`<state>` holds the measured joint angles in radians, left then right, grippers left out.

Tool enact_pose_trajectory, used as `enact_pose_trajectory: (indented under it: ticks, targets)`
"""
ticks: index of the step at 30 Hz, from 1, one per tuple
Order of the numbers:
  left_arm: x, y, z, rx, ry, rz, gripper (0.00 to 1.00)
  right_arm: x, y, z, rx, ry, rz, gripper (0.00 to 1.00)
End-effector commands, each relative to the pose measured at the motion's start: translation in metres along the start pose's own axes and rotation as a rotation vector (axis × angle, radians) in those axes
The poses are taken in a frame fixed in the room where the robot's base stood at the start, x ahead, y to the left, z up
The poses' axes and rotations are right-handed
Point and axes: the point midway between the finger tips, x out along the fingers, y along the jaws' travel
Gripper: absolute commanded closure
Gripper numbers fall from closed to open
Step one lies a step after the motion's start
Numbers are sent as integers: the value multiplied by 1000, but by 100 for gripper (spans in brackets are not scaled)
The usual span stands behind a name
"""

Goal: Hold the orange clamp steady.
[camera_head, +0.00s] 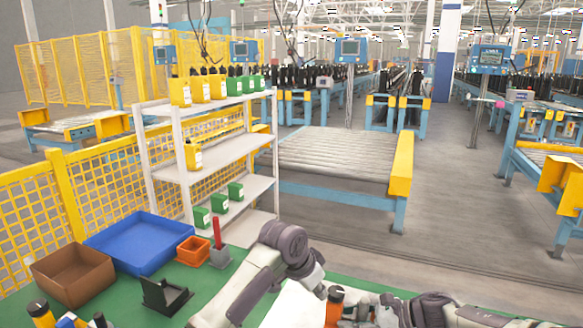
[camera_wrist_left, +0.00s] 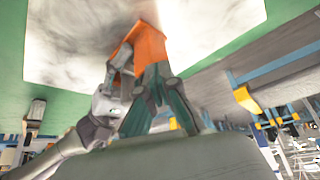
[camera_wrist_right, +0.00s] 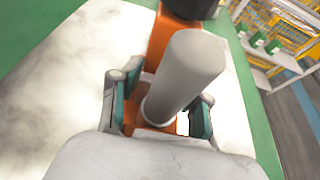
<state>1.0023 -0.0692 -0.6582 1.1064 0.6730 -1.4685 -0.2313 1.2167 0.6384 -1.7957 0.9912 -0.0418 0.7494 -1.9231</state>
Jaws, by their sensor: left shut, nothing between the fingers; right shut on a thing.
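The orange clamp (camera_head: 334,308) stands on a white sheet (camera_head: 286,308) on the green table, with a black top. My right gripper (camera_head: 358,308) comes from the right and is shut on the clamp. In the right wrist view its fingers (camera_wrist_right: 162,112) flank the orange body (camera_wrist_right: 163,40), and a pale grey cylinder (camera_wrist_right: 188,70) rises in front. My left gripper (camera_head: 319,286) is beside the clamp's top in the head view, small and partly hidden. In the left wrist view its fingers (camera_wrist_left: 160,100) are shut and empty, close to the clamp (camera_wrist_left: 150,45); whether they touch it is unclear.
On the table's left are a blue tray (camera_head: 140,240), a brown box (camera_head: 72,275), an orange bin (camera_head: 192,250), a red-handled item in a grey block (camera_head: 219,256) and a black stand (camera_head: 165,296). Behind stands a white shelf (camera_head: 215,150) with yellow and green containers.

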Motion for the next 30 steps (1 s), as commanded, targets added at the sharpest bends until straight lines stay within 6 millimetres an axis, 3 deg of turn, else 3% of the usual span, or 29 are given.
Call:
enact_pose_trajectory:
  ticks: [5,18,30]
  targets:
    - [-7,-1,-2,0,-1,-1,100,0,1,-1,5,0,1,100]
    - [-49,-1,-24,0,-4,0,100,-1,-2,-1,6,1,-5,100]
    - [-53,2,-27,0,-5,1,100,-2,-2,-1,5,1,-7,100]
